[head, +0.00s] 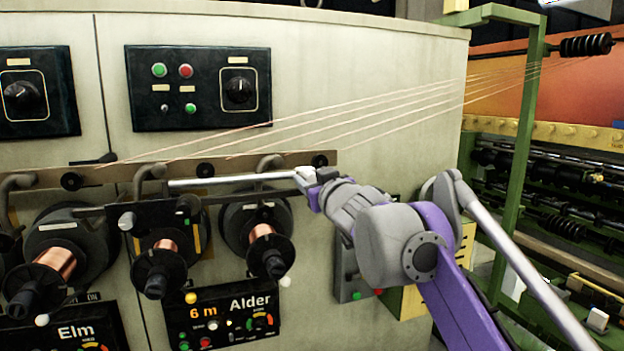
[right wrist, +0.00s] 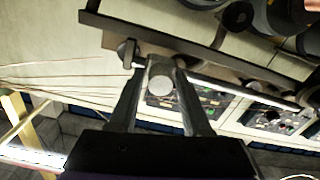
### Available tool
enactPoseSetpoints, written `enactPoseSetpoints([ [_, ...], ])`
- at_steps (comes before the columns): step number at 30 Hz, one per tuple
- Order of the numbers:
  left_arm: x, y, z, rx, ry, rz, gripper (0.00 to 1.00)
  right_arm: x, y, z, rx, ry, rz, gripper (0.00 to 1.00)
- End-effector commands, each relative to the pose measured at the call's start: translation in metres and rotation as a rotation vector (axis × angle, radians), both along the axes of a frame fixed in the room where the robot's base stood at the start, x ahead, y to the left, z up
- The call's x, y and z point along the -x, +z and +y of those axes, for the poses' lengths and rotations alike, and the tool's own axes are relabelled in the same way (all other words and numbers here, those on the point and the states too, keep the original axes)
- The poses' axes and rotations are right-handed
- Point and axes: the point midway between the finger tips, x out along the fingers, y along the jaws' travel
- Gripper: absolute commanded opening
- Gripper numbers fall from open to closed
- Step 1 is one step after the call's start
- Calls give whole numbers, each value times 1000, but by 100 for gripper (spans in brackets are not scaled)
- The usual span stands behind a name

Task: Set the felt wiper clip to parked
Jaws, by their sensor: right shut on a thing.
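My right gripper (head: 305,178) is beside the right end of the long metal bar on the machine's front. It is shut on the right end of a thin pale rod (head: 230,180), which runs roughly level to the left. In the right wrist view the fingers (right wrist: 165,66) are close together, with a round grey disc (right wrist: 160,88) between them. The rod also shows there (right wrist: 250,88), running off to the right. I cannot tell whether this rod belongs to the felt wiper clip. No clip is clearly recognisable. My left gripper is not in view.
The metal bar (head: 245,166) carries black pegs, one (head: 320,160) just above my gripper. Copper wires (head: 380,98) stretch to the upper right. Spools (head: 265,250) hang below, above the Alder panel (head: 225,315). A green frame (head: 515,150) stands at right.

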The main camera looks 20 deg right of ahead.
Motion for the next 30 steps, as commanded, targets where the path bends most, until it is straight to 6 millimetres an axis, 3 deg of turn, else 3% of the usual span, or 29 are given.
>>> enactPoseSetpoints([
  [5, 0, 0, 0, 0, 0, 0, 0, 0, 1, -2, 6, -3, -1, 0],
  [6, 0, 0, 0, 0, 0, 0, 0, 0, 1, -2, 5, -3, -1, 56],
  [8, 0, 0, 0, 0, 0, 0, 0, 0, 1, -2, 5, -3, -1, 67],
  [20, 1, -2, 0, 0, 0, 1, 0, 7, 0, -1, 3, -2, 0, 67],
  [30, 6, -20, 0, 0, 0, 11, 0, 70, -2, -5, 3, -4, 1, 67],
])
